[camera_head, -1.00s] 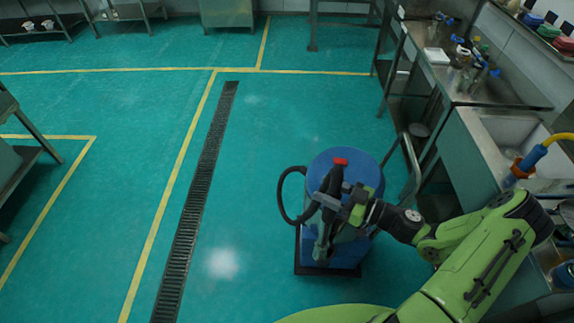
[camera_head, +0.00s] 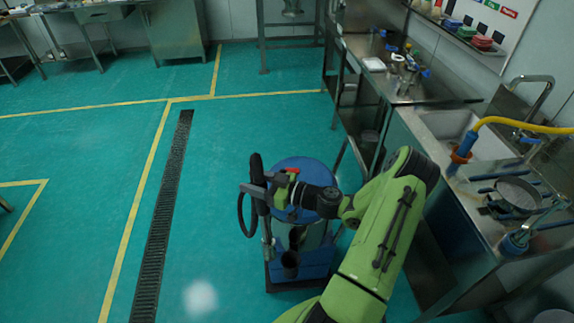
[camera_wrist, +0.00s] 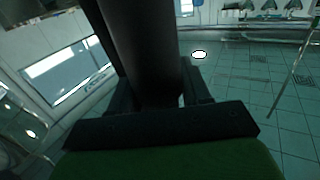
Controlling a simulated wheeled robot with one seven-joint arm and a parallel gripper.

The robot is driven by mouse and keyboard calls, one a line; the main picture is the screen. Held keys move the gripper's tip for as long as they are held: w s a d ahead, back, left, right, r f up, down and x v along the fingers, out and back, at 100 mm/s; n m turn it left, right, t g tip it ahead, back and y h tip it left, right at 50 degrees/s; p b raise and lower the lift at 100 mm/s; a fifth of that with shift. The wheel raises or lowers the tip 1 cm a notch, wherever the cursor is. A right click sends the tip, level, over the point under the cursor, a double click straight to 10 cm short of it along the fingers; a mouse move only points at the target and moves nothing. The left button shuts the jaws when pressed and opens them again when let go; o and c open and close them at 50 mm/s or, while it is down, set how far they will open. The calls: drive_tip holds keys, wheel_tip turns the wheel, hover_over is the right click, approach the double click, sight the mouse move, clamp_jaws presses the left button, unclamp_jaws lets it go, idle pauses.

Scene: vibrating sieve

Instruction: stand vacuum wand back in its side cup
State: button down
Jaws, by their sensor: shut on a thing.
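The vacuum (camera_head: 318,232) is a blue drum on a dark square base, standing on the floor below the centre of the head view. My gripper (camera_head: 262,190) is shut on the dark vacuum wand (camera_head: 256,168), at the left of the drum. The wand looks roughly upright, and its greyish lower end (camera_head: 268,246) hangs beside the vacuum's front. A dark open side cup (camera_head: 290,262) shows on the vacuum's front, right of the wand's lower end and apart from it. In the wrist view, the dark wand (camera_wrist: 145,50) fills the space between my fingers.
A black hose (camera_head: 241,215) loops left of the drum. A steel sink counter (camera_head: 440,125) with a pan (camera_head: 517,195) stands at the right. A floor drain (camera_head: 165,220) runs at the left; the green floor around it is clear.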

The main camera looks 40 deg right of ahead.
drive_tip(key=s+d+r+m+t+h, duration=0.25)
drive_tip(key=d+h, duration=0.25)
drive_tip(key=d, duration=0.5)
wheel_tip(320, 180, down, 12)
drive_tip(key=b, duration=0.6)
drive_tip(key=shift+w+r+m+g, duration=0.15)
drive_tip(key=shift+r+m+g, duration=0.1)
drive_tip(key=shift+m+g, duration=0.15)
drive_tip(key=shift+b, duration=0.55)
drive_tip(key=shift+f+b, duration=0.2)
drive_tip(key=shift+b, duration=0.35)
drive_tip(key=shift+f+b, duration=1.25)
drive_tip(key=shift+b, duration=0.1)
